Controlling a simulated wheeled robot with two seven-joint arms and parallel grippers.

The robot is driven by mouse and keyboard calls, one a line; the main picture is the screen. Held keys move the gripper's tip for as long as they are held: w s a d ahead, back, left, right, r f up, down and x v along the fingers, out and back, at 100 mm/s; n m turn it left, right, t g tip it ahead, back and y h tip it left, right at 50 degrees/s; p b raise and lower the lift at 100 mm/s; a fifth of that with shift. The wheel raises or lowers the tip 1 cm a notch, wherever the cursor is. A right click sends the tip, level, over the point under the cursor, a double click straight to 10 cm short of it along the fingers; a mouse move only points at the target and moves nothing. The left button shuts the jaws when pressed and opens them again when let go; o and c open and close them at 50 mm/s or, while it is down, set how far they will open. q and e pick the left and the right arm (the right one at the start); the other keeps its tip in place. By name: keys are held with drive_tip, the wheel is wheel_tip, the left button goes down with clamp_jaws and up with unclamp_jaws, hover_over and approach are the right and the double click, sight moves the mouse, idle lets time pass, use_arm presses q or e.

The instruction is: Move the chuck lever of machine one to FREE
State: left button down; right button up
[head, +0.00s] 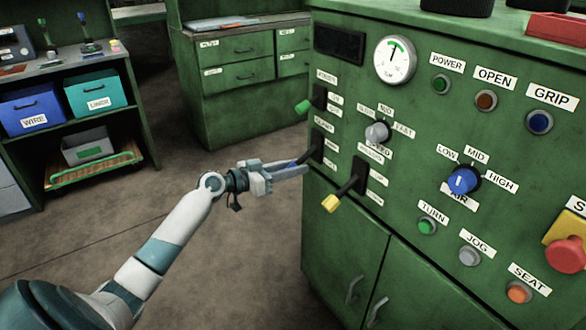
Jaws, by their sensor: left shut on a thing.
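A green machine panel (420,140) fills the right side of the head view, with three levers on its left part. My left gripper (300,168) is shut on the middle lever (315,147), at its handle end. A bit of blue shows between the fingers, and the fingers hide most of the handle. The small labels by this lever are too blurred to read surely. Above it is a green-tipped lever (304,106), and below right is a yellow-tipped lever (331,202). My right gripper is out of view.
A gauge (395,60), a grey knob (377,132), a blue knob (463,180), several buttons and a red stop button (566,254) are on the panel. A shelf with a blue bin (35,108) and a teal bin (96,92) stands left. The floor between is clear.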

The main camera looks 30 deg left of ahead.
use_arm(q)
drive_tip(key=c, duration=1.4)
unclamp_jaws()
drive_tip(key=shift+f, duration=0.1)
drive_tip(key=shift+s, duration=0.1)
drive_tip(key=shift+s+a, duration=0.35)
drive_tip(key=shift+s, duration=0.2)
drive_tip(key=b+v, duration=0.1)
drive_tip(key=v, duration=1.5)
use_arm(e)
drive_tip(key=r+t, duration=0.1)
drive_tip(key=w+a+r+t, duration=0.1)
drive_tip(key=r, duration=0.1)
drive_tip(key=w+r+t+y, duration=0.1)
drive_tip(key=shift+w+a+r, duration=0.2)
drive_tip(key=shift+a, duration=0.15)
